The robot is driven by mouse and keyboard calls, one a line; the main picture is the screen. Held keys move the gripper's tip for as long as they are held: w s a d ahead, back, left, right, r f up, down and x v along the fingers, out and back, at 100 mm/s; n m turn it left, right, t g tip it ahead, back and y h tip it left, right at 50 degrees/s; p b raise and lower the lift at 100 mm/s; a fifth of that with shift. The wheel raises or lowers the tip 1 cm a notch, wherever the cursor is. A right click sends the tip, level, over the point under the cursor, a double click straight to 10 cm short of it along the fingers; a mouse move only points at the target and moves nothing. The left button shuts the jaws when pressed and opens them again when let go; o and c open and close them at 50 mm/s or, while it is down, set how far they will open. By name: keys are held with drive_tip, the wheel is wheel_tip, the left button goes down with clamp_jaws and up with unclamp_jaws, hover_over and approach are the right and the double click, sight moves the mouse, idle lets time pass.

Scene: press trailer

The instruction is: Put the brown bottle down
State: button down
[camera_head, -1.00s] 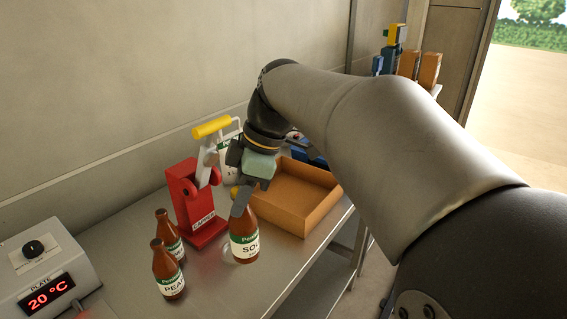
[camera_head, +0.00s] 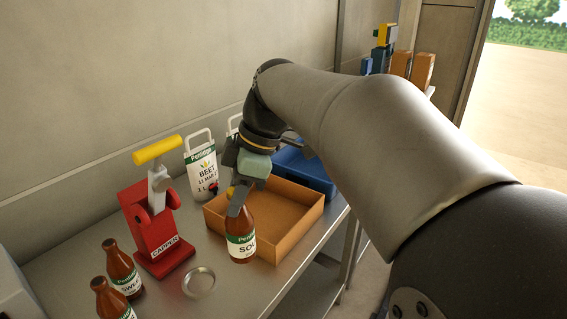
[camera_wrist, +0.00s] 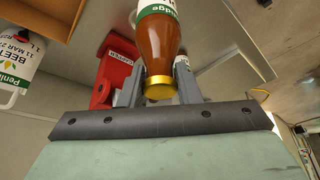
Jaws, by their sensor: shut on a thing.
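My gripper (camera_head: 237,200) is shut on the neck of a brown bottle (camera_head: 241,239) with a green and white label that begins "SO". The bottle hangs upright in the head view, in front of the near side of an orange-brown open box (camera_head: 285,243). I cannot tell whether its base touches the metal table. In the wrist view the bottle (camera_wrist: 160,45) shows its gold cap between my two grey fingers.
A red capper (camera_head: 150,225) with a yellow handle stands left of the box. A metal ring (camera_head: 199,282) lies on the metal table (camera_head: 232,294). A white "BEET" pouch (camera_head: 202,172) and a blue crate (camera_head: 305,168) are behind. The table's front edge is close by.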

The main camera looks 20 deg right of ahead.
drive_tip(key=shift+s+d+f+m, duration=0.1)
drive_tip(key=shift+d+f+m, duration=0.2)
drive_tip(key=shift+d, duration=0.2)
drive_tip(key=shift+s+d+f+m, duration=0.1)
drive_tip(key=shift+d+f+m, duration=0.2)
drive_tip(key=shift+d, duration=0.2)
drive_tip(key=s+d+f+m+h, duration=0.1)
drive_tip(key=d+f+m+h, duration=0.1)
drive_tip(key=d+f+m, duration=0.5)
drive_tip(key=s+d+f+m+t+h, duration=0.1)
drive_tip(key=d+f+m, duration=0.6)
drive_tip(key=d, duration=0.7)
drive_tip(key=s+d+f+m+t+h, duration=0.1)
drive_tip(key=d+f+m+h, duration=0.3)
drive_tip(key=d+f+m, duration=0.3)
drive_tip(key=d+f, duration=0.1)
drive_tip(key=d, duration=0.3)
drive_tip(key=shift+m, duration=0.4)
drive_tip(key=shift+w, duration=0.1)
